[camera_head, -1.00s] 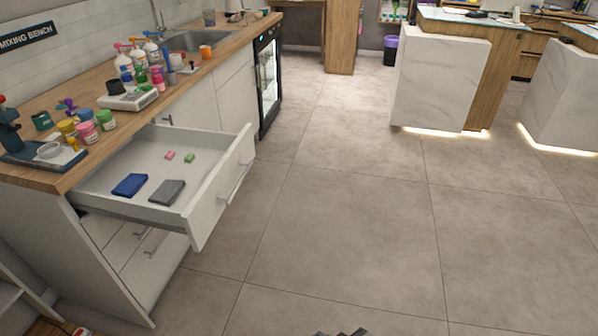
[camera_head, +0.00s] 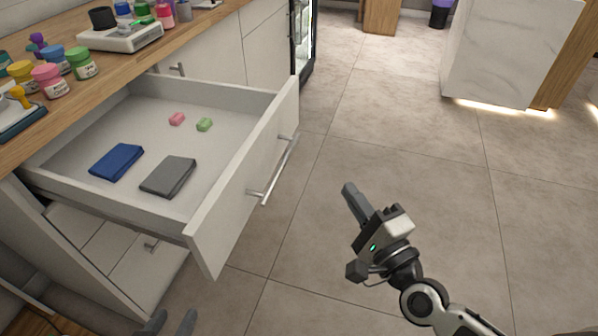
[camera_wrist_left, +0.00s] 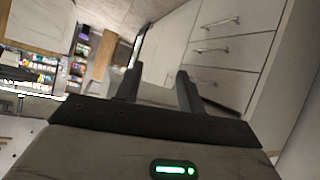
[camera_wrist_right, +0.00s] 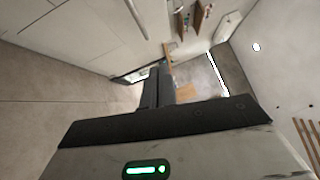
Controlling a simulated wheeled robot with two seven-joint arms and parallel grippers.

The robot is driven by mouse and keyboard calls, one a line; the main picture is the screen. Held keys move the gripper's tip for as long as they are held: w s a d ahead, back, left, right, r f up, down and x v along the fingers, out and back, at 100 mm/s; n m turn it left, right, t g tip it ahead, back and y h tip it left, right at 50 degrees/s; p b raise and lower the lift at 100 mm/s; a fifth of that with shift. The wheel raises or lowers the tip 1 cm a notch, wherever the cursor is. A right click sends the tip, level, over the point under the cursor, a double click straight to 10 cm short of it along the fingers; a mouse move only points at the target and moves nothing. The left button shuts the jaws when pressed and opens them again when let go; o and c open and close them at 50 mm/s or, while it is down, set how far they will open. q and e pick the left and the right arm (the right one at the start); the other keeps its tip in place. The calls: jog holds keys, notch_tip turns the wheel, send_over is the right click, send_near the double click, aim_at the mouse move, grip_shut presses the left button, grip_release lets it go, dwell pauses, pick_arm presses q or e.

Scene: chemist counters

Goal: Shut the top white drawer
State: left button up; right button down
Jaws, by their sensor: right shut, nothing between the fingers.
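The top white drawer (camera_head: 232,205) is pulled well out of the wooden-topped bench in the head view. Its bar handle (camera_head: 281,170) is on the front panel.
Shut lower drawers (camera_head: 150,270) are under the open one. Jars (camera_head: 50,80) and a scale (camera_head: 121,37) stand on the worktop (camera_head: 75,100). A marble-faced counter (camera_head: 505,50) stands at the upper right. The floor right of the drawer is clear.

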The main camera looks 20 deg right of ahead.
jog(key=w+a, duration=0.5)
jog(key=w, duration=0.7)
jog(key=shift+f+p, duration=0.4)
jog(key=shift+p, duration=0.05)
jog(key=shift+w, duration=0.15)
